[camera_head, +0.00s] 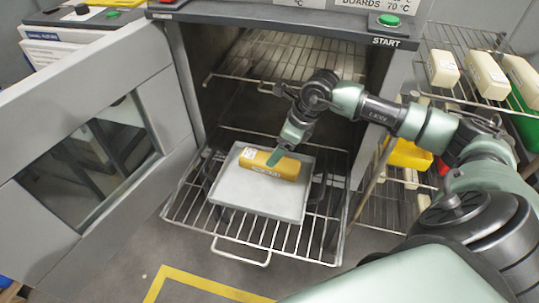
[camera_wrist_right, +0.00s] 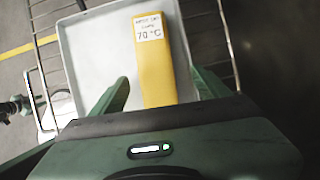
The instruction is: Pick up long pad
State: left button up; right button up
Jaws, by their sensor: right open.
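A long yellow pad (camera_head: 270,164) lies on a grey tray (camera_head: 255,196), which sits on a pulled-out oven rack. In the right wrist view the pad (camera_wrist_right: 158,60) has a white label reading 70 °C. My right gripper (camera_head: 275,157) is over the pad, with its arm coming in from the right. In the wrist view the open fingers of the right gripper (camera_wrist_right: 160,78) are on either side of the pad, with gaps visible. I cannot tell how far down they reach. My left gripper is not in view.
The oven door (camera_head: 100,150) stands open at left. The wire rack (camera_head: 250,228) juts out in front of the oven. A wire shelf (camera_head: 465,75) at right holds pale blocks (camera_head: 485,75), with a yellow bin (camera_head: 408,155) below. Yellow tape (camera_head: 205,283) marks the floor.

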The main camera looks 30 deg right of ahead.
jog(key=f, duration=0.1)
jog(key=a, duration=0.1)
jog(key=f, duration=0.1)
jog(key=shift+w+a+f+p, duration=0.2)
jog(key=shift+a+f+p, duration=0.05)
jog(key=shift+f+p, duration=0.1)
jog(key=x, duration=0.2)
jog(key=shift+w+f, duration=0.15)
jog(key=shift+f, duration=0.1)
jog(key=shift+w+f, duration=0.15)
jog(key=shift+f, duration=0.2)
jog(key=shift+a, duration=0.1)
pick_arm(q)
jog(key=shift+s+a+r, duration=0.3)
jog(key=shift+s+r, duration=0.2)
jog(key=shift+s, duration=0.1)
pick_arm(e)
jog(key=c, duration=1.5)
